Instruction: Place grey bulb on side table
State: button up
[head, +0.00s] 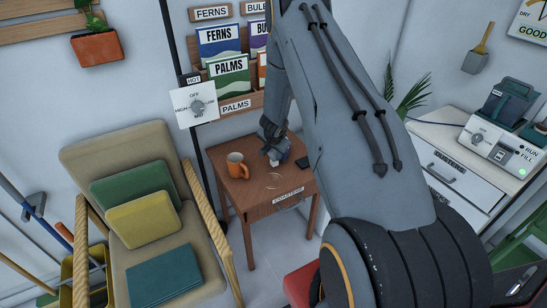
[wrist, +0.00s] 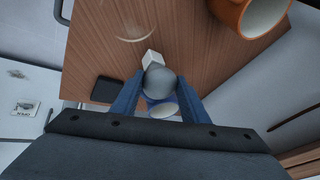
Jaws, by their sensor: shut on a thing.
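The wooden side table (head: 250,200) stands in the middle of the head view, and its top fills much of the wrist view (wrist: 205,58). My gripper (head: 274,150) is over the back part of the tabletop. In the wrist view its two blue fingers (wrist: 158,92) are shut on the round grey bulb (wrist: 158,82), one on each side. The bulb is low over the tabletop; I cannot tell whether it touches it. A small white block (wrist: 152,58) shows right beside the bulb. A pale oval shape between the fingers is partly hidden.
An orange mug (head: 237,167) stands on the table left of my gripper. A flat black object (head: 303,162) lies to the right. A pale ring mark is on the front tabletop, which is otherwise clear. A cushioned chair (head: 190,219) stands left; a white cabinet (head: 455,168) stands right.

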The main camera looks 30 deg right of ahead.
jog(key=shift+f, duration=1.1)
jog(key=shift+f, duration=0.2)
jog(key=o, duration=1)
jog(key=shift+o, duration=0.2)
jog(key=shift+r, duration=0.1)
